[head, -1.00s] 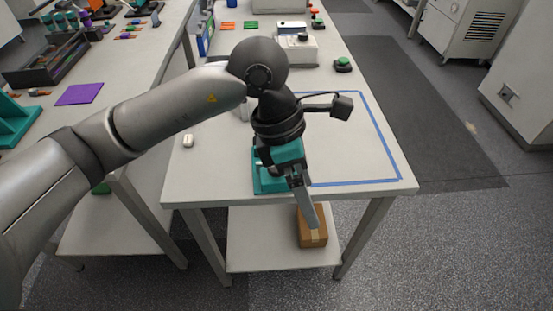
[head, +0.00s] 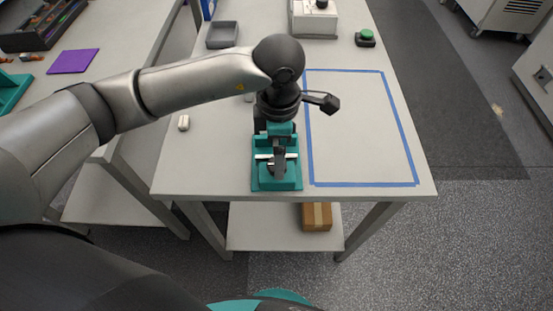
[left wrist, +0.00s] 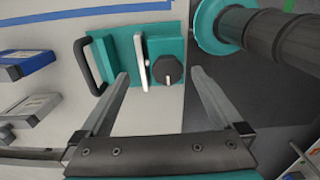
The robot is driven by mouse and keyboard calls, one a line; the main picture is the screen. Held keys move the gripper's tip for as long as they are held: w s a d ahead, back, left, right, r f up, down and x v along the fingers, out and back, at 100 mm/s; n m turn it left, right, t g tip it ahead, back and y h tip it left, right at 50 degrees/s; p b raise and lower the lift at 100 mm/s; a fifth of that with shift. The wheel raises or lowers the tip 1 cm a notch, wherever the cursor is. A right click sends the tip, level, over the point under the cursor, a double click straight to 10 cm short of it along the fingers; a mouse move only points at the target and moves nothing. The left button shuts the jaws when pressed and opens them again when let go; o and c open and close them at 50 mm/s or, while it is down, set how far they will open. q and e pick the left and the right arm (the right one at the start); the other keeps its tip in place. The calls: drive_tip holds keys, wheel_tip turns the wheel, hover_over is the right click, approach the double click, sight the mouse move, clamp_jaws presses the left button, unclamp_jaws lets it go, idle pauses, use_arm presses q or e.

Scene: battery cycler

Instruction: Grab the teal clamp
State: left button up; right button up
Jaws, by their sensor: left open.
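The teal clamp (head: 292,182) sits at the front edge of the light table, left of the blue tape outline. In the left wrist view the clamp (left wrist: 116,64) shows its teal plate, a black handle at left, a pale upright bar and a dark knob. My left gripper (head: 279,160) is over the clamp and hides part of it. In the left wrist view my left gripper (left wrist: 160,74) is open, with its two fingers apart, the bar and knob appearing between their tips. Nothing is held. Whether the fingers touch the clamp I cannot tell. My right gripper is not in view.
A blue tape rectangle (head: 310,140) marks clear table to the right. A small white object (head: 184,123) lies at left. A grey tray (head: 222,35) and a green button box (head: 365,39) stand farther back. A cardboard box (head: 317,217) is on the lower shelf.

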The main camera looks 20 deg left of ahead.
sight(262, 181)
use_arm(q)
drive_tip(key=shift+s+a+f, duration=0.1)
drive_tip(key=shift+s+f, duration=0.05)
drive_tip(key=shift+f, duration=2.8)
drive_tip(key=shift+c, duration=0.4)
drive_tip(key=shift+r, duration=0.1)
clamp_jaws()
